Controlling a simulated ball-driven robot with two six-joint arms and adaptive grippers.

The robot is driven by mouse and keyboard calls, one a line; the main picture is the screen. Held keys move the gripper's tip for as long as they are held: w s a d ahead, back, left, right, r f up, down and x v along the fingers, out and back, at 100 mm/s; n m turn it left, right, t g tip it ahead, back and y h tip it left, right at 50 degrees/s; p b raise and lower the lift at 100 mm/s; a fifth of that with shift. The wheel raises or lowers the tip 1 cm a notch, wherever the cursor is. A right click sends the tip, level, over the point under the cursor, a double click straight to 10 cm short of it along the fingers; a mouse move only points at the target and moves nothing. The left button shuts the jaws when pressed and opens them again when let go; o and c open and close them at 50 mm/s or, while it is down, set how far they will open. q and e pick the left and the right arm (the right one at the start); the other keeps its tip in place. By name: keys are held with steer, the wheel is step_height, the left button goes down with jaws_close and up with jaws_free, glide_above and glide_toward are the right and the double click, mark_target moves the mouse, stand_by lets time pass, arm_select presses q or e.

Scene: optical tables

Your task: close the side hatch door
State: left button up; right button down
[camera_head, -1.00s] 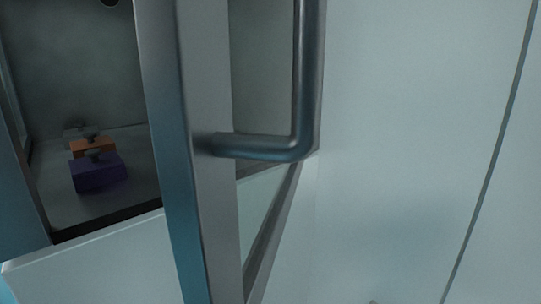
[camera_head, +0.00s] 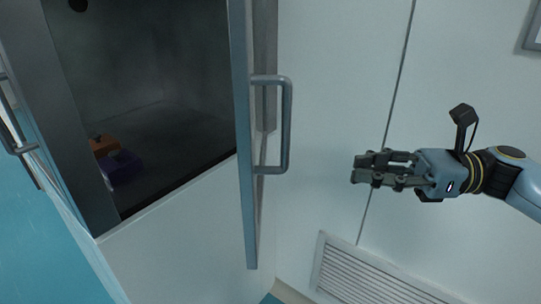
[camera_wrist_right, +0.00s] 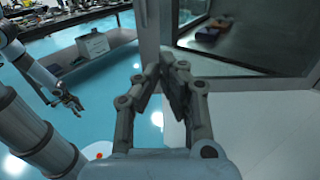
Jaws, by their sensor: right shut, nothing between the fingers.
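The side hatch door (camera_head: 243,130) stands open in the head view, seen nearly edge-on at the right of the dark hatch opening. Its grey bar handle (camera_head: 287,125) is on the right face. My right gripper (camera_head: 357,171) is to the right of the handle, apart from it, with its fingers shut and empty. In the right wrist view its fingertips (camera_wrist_right: 163,62) show before a grey upright, whose part I cannot tell. My left gripper (camera_wrist_right: 73,104) appears small at the left of that view; its jaw state is unclear.
Inside the hatch are a purple block (camera_head: 122,167) and an orange block (camera_head: 103,146). A white wall panel (camera_head: 335,90) and a louvred vent (camera_head: 365,275) are at the right. Open teal floor (camera_wrist_right: 105,80) and a cluttered table (camera_wrist_right: 70,20) show in the wrist view.

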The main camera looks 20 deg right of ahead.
mark_target(274, 173)
steer(key=p+x, duration=0.4)
steer(key=x, duration=0.9)
steer(key=shift+s+a+r+p, duration=0.1)
steer(key=shift+r+p, duration=0.05)
steer(key=shift+p, duration=0.2)
steer(key=shift+a, duration=0.35)
arm_select(q)
steer(key=r, duration=0.3)
steer(key=w+r, duration=0.1)
steer(key=r, duration=0.1)
steer(key=shift+d, duration=0.35)
arm_select(e)
steer(key=shift+a, duration=0.1)
